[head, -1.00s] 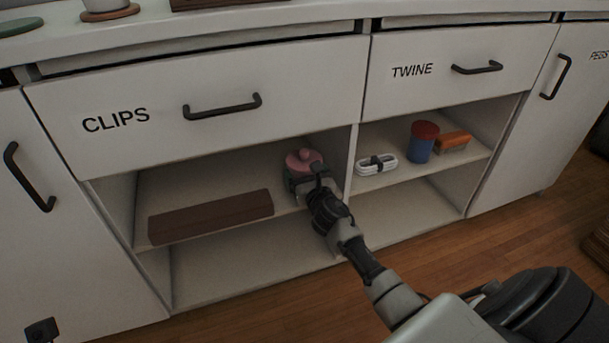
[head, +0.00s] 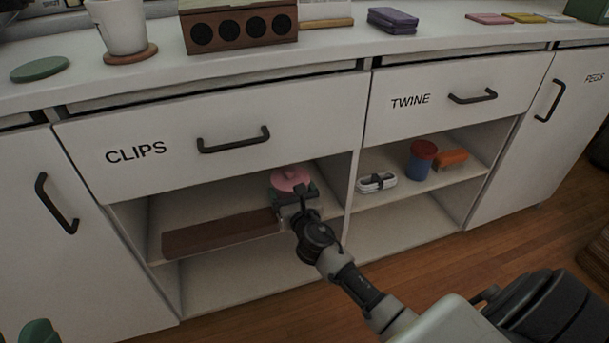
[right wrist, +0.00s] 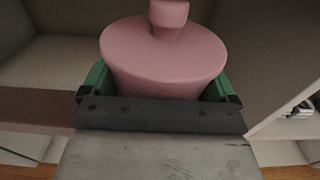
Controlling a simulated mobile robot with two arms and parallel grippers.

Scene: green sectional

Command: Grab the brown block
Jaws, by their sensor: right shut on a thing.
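The brown block (head: 220,236) is a long, low bar lying on the shelf under the CLIPS drawer. It also shows at the left of the right wrist view (right wrist: 35,106). My right gripper (head: 293,195) is at the right end of this shelf, beside the block's right end. It is shut on a pink round lidded pot (head: 291,178), not on the block. In the right wrist view the pot (right wrist: 163,60), with a knob on top, sits between the green finger pads. A green piece, probably my left gripper (head: 40,333), barely shows at the lower left; its jaws cannot be made out.
An upright divider (head: 350,190) separates this shelf from the right one, which holds a bundled white cable (head: 376,183), a blue can with a red lid (head: 421,160) and an orange item (head: 452,160). The compartment below is empty. Closed drawers are above.

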